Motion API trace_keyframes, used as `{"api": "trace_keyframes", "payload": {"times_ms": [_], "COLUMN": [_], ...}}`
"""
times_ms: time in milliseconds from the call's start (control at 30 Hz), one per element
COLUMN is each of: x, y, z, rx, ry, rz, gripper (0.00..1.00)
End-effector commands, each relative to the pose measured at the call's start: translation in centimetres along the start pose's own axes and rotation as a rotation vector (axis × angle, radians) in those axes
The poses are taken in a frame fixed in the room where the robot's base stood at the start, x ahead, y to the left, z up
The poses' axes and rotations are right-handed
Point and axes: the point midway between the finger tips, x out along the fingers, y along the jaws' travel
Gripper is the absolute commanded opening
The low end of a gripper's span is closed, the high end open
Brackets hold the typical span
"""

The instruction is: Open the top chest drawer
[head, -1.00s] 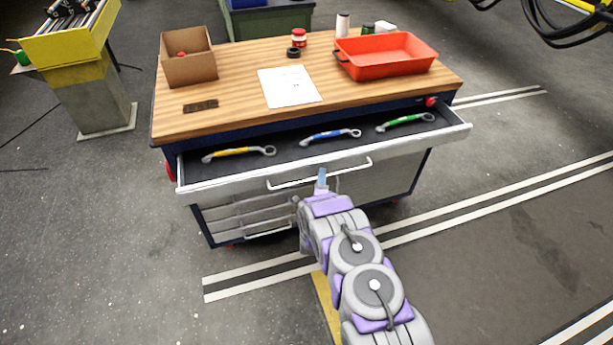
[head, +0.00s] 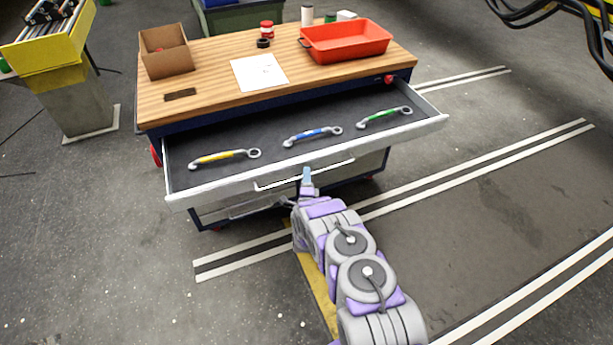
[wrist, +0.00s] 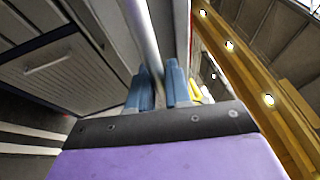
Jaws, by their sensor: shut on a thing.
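The chest (head: 150,121) stands ahead with its top drawer (head: 270,147) pulled well out. Inside lie a yellow-handled wrench (head: 225,157), a blue-handled wrench (head: 312,134) and a green-handled wrench (head: 385,117). The drawer's bar handle (head: 275,184) runs along its front. My gripper (head: 307,178) is at the right half of this handle. In the wrist view, the blue fingers of my gripper (wrist: 159,88) are closed around the handle bar (wrist: 143,35). The exact contact is partly hidden by the fingers.
On the wooden top are a cardboard box (head: 166,55), a white sheet (head: 259,72), a red tray (head: 346,42) and small jars. A yellow stand (head: 50,45) is at the left. Grey floor with white lines lies open in front and at right.

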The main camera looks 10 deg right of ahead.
Motion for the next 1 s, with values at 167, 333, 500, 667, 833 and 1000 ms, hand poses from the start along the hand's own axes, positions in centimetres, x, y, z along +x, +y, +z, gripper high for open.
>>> {"api": "trace_keyframes", "payload": {"times_ms": [167, 333, 500, 667, 833, 1000], "x": [-0.3, -0.2, -0.2, -0.2, -0.9, -3.4], "y": [0.5, 0.5, 0.2, 0.0, -0.1, -0.1], "z": [-0.2, -0.2, -0.2, -0.2, -0.1, -0.1], "rx": [-0.002, -0.002, -0.001, 0.000, 0.000, -0.003], "ry": [0.003, 0.003, 0.003, 0.003, 0.003, 0.002], "rz": [0.012, 0.011, 0.005, 0.002, 0.001, 0.006], "gripper": [0.00, 0.27, 0.39, 0.39, 0.39, 0.39]}}
